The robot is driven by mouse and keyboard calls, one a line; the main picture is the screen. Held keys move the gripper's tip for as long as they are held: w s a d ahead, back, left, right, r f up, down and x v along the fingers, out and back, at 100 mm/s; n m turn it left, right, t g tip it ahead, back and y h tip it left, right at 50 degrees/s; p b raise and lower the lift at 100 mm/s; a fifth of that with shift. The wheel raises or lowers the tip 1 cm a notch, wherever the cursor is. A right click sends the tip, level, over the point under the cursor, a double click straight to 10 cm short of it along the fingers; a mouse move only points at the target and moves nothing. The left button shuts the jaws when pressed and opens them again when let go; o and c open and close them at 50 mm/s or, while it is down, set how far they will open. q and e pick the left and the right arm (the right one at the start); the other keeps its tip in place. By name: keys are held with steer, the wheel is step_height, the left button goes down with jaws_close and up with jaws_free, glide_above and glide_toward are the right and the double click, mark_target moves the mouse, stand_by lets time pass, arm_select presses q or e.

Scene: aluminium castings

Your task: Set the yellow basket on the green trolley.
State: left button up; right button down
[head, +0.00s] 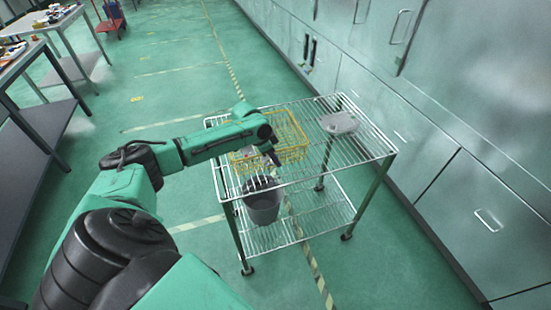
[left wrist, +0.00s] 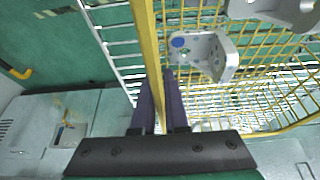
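The yellow wire basket (head: 287,128) is at the top shelf of a wire trolley (head: 372,150) on castors, which looks silvery with a green tint. Whether the basket rests on the shelf or hangs just above it, I cannot tell. My left gripper (head: 273,158) is at the basket's near side. In the left wrist view, the fingers of my left gripper (left wrist: 165,90) are close together on both sides of the basket's yellow rim (left wrist: 148,45). A grey casting with a blue spot (left wrist: 205,52) shows within the basket. My right gripper is not in view.
A flat grey piece (head: 340,122) lies on the trolley's top shelf, right of the basket. A grey bucket (head: 263,205) stands on the lower shelf. Grey cabinets (head: 400,120) line the right side. Workbenches (head: 45,30) stand at left, with clear green floor between.

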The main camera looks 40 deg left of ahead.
arm_select(q)
steer(key=shift+o, duration=1.2)
steer(key=b+v, duration=0.1)
steer(key=v, duration=1.1)
steer(key=shift+s+d+r, duration=0.1)
steer(key=shift+r, duration=0.05)
